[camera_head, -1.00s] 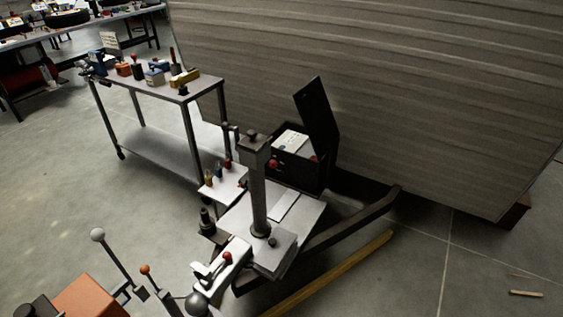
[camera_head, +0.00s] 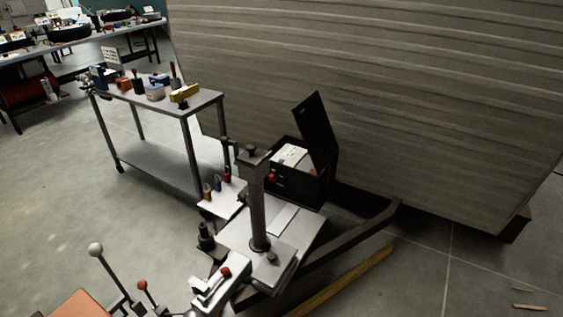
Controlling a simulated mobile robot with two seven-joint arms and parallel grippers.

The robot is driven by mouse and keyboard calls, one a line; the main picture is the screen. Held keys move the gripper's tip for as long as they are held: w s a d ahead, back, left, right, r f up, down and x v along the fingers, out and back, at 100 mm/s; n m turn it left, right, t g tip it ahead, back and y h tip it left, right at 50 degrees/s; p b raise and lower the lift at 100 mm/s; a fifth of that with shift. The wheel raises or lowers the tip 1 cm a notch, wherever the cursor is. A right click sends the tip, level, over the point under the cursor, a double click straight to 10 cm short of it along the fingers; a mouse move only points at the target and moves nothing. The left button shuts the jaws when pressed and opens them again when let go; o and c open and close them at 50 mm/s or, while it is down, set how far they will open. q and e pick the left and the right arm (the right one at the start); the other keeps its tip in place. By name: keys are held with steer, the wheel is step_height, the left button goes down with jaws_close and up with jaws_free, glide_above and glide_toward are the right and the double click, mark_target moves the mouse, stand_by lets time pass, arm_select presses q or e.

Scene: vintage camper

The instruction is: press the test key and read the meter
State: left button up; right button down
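An open black box (camera_head: 303,184) with its lid (camera_head: 316,130) tilted up stands on the trailer's drawbar against the camper wall. A pale panel or block (camera_head: 290,155) shows inside it, and a red knob sits at its front left. I cannot make out a test key or a meter from here. Neither of my grippers is in view.
The camper wall (camera_head: 400,100) fills the upper right. A jack post (camera_head: 257,205) rises from the drawbar (camera_head: 345,240) before the box. A tool cart (camera_head: 160,108) stands left. A wooden plank (camera_head: 345,280) lies on the floor. Open floor (camera_head: 70,200) lies at left.

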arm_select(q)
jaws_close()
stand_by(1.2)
